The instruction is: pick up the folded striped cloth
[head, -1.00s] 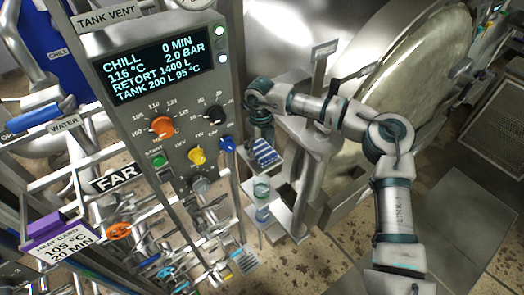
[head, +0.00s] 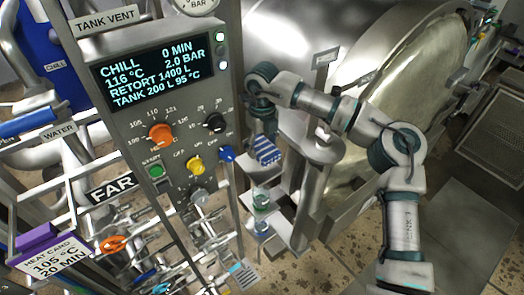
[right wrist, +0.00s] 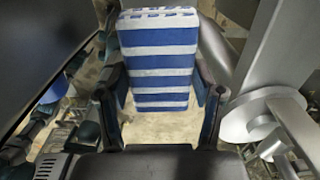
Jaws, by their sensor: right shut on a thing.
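The folded blue-and-white striped cloth (head: 267,150) shows in the head view just right of the control panel, beneath the end of my right arm. In the right wrist view the cloth (right wrist: 158,60) fills the upper middle. My right gripper (right wrist: 160,98) has a finger at each side of the cloth and is shut on it. In the head view the right gripper (head: 264,130) is small and partly hidden by its own wrist. My left gripper is not in view.
The control panel (head: 180,130) with knobs and a lit screen stands close to the left of the gripper. The large steel retort door (head: 400,90) is to the right.

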